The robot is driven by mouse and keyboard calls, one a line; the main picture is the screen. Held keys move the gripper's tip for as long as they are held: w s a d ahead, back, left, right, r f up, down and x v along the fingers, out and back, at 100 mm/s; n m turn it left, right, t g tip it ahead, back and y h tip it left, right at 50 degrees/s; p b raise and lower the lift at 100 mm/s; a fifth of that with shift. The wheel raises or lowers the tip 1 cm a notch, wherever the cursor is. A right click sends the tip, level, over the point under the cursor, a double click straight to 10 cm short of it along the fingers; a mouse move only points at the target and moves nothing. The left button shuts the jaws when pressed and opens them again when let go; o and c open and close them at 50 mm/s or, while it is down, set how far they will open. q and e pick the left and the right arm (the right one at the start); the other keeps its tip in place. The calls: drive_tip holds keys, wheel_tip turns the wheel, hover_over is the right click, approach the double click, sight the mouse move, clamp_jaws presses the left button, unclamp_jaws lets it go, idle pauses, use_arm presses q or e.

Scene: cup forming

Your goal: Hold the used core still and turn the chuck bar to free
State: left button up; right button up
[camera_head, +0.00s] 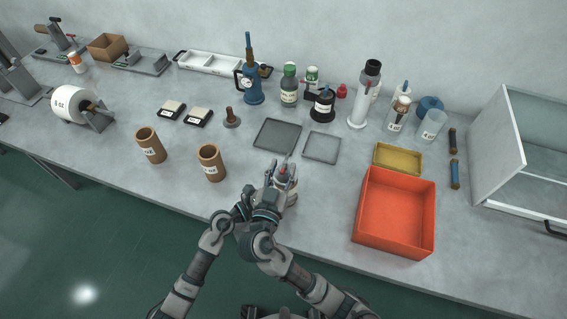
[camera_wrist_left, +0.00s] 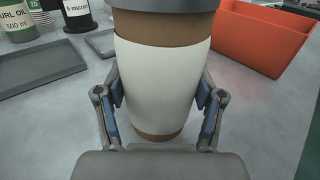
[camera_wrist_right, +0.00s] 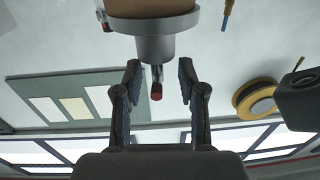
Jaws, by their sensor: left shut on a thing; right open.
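The used core (camera_wrist_left: 160,80) is a brown cylinder with a blank white wrap, upright in the left wrist view. My left gripper (camera_wrist_left: 160,95) is shut on it, one finger on each side. A grey chuck collar (camera_wrist_right: 155,40) sits on one end of the core. The chuck bar (camera_wrist_right: 156,80), a short metal bar with a red tip, sticks out from the collar. My right gripper (camera_wrist_right: 160,72) is open, with its fingers on either side of the bar and apart from it. In the head view, my right gripper (camera_head: 281,172) is by the core, which is mostly hidden.
An orange-red bin (camera_head: 395,210) stands to the right, with a yellow tray (camera_head: 398,158) behind it. Two dark flat trays (camera_head: 277,135) lie just beyond my grippers. Two brown labelled cores (camera_head: 211,162) stand to the left. Bottles (camera_head: 289,86) stand at the back.

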drive_tip(key=v, duration=1)
drive_tip(key=shift+w+f, duration=0.1)
drive_tip(key=w+d+y, duration=0.1)
drive_tip(key=w, duration=0.3)
drive_tip(key=w+d+n+y, duration=0.1)
drive_tip(key=w, duration=0.2)
drive_tip(key=w+d+n+y, duration=0.1)
drive_tip(key=w+y, duration=0.1)
drive_tip(key=w, duration=0.2)
drive_tip(key=shift+w+d+t, duration=0.15)
drive_tip(key=shift+w+t, duration=0.15)
drive_tip(key=shift+w, duration=0.05)
